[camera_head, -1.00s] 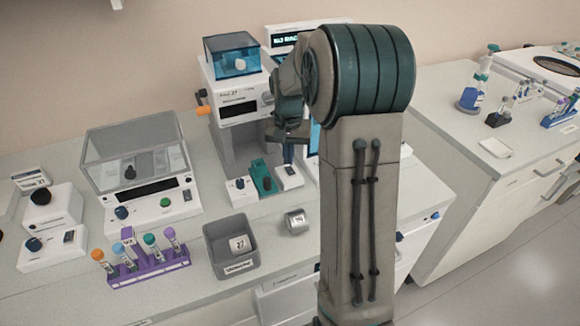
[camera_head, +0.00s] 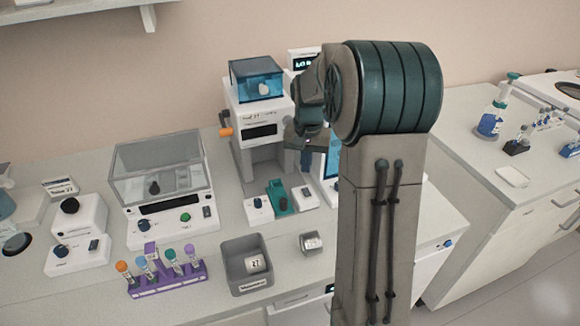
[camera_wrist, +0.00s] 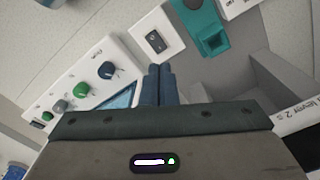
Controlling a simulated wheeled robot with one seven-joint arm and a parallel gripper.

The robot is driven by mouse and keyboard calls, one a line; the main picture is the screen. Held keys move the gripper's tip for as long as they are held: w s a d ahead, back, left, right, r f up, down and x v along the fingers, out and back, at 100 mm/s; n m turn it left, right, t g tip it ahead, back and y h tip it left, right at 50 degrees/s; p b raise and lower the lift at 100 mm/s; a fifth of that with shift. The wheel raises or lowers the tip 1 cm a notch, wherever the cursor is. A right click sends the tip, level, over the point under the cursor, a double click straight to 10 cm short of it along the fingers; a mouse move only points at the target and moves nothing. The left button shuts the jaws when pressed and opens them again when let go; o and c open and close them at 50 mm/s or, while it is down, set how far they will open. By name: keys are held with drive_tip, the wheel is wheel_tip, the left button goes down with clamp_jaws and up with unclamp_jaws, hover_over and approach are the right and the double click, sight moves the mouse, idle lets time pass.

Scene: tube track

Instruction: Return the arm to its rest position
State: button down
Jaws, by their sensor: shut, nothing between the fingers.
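My gripper (camera_wrist: 159,84) shows in the wrist view with its two blue fingers together and nothing between them. In the head view its fingers (camera_head: 306,160) point down beside the tall white machine (camera_head: 262,127) with the blue clear top. They hang above the bench, behind the small switch boxes. My upper arm column and dark green joint fill the right middle of the head view and hide part of the bench and the screen behind. The arm is bent, with its forearm reaching toward the machine.
A purple rack (camera_head: 170,284) with several capped tubes, a grey bin (camera_head: 245,268) and a small metal cup (camera_head: 311,243) stand at the front. A clear-lidded instrument (camera_head: 165,190) is at left. A teal holder (camera_head: 279,197) sits between switch boxes. A second bench (camera_head: 480,215) is at right.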

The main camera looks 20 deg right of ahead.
drive_tip(key=s+a+r+n+t, duration=0.1)
drive_tip(key=s+a+r+n, duration=0.1)
drive_tip(key=s, duration=0.6)
drive_tip(key=s+a+r+n+t, duration=0.1)
drive_tip(key=s+a+r+n, duration=0.1)
drive_tip(key=s+a, duration=0.3)
drive_tip(key=s+a+r+n+t, duration=0.1)
drive_tip(key=s+a+r+n, duration=0.1)
drive_tip(key=s, duration=0.9)
drive_tip(key=shift+a, duration=0.9)
drive_tip(key=shift+s, duration=0.15)
